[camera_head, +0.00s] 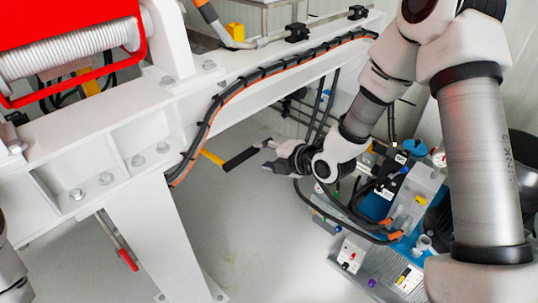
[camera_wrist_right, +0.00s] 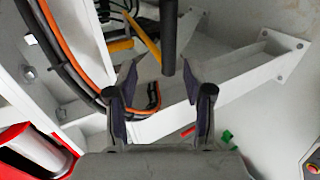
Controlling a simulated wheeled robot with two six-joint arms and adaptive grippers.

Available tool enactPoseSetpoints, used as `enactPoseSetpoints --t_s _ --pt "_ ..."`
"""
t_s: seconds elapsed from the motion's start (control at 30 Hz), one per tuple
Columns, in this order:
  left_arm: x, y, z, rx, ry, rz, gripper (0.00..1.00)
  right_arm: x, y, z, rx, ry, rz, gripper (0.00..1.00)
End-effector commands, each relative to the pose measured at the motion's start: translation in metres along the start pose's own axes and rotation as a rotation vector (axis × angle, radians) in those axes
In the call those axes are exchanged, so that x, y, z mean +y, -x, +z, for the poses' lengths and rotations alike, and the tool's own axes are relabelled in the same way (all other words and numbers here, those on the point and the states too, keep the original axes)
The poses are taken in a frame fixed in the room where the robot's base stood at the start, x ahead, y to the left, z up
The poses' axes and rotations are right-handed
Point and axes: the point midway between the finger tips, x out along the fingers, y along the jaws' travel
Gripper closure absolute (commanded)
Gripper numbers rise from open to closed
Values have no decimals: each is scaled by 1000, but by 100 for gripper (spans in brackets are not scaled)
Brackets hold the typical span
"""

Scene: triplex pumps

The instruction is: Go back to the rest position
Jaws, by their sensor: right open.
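My right gripper (camera_head: 262,153) is open in the middle of the head view, beside the white frame beam. Its two dark fingers stand apart in the right wrist view (camera_wrist_right: 160,75). A lever with a black handle (camera_head: 240,159) and a yellow shaft (camera_head: 212,157) sticks out from under the beam, its free end close to the fingertips. In the wrist view the black handle (camera_wrist_right: 169,35) ends between or just beyond the fingertips; I cannot tell which. The fingers are not closed on it. My left gripper is not in view.
The white beam (camera_head: 115,125) carries a black and orange cable bundle (camera_head: 215,105). A red winch (camera_head: 75,40) stands upper left. Equipment with cables and a blue base (camera_head: 375,205) lies below my right arm. A red-handled lever (camera_head: 127,260) hangs lower left. Grey floor (camera_head: 250,240) is clear.

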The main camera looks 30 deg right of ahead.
Motion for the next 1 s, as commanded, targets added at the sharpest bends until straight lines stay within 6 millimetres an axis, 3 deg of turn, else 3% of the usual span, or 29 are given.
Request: enactPoseSetpoints --t_s 0.13,0.57,0.67,0.77,0.87,0.97,1.0 --pt "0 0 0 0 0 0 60 0 14 0 1 -1 1 48" --pt "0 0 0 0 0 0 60 0 14 -1 2 1 -1 48" --pt "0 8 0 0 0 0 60 -11 14 -4 9 -6 -35 48" --pt "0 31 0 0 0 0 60 -49 15 -21 42 -3 -156 48" --pt "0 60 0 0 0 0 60 -118 33 -52 74 -33 -367 48" --pt "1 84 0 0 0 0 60 -194 75 -83 8 -280 -626 48" --pt "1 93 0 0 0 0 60 -221 97 -95 -62 -427 -728 48"
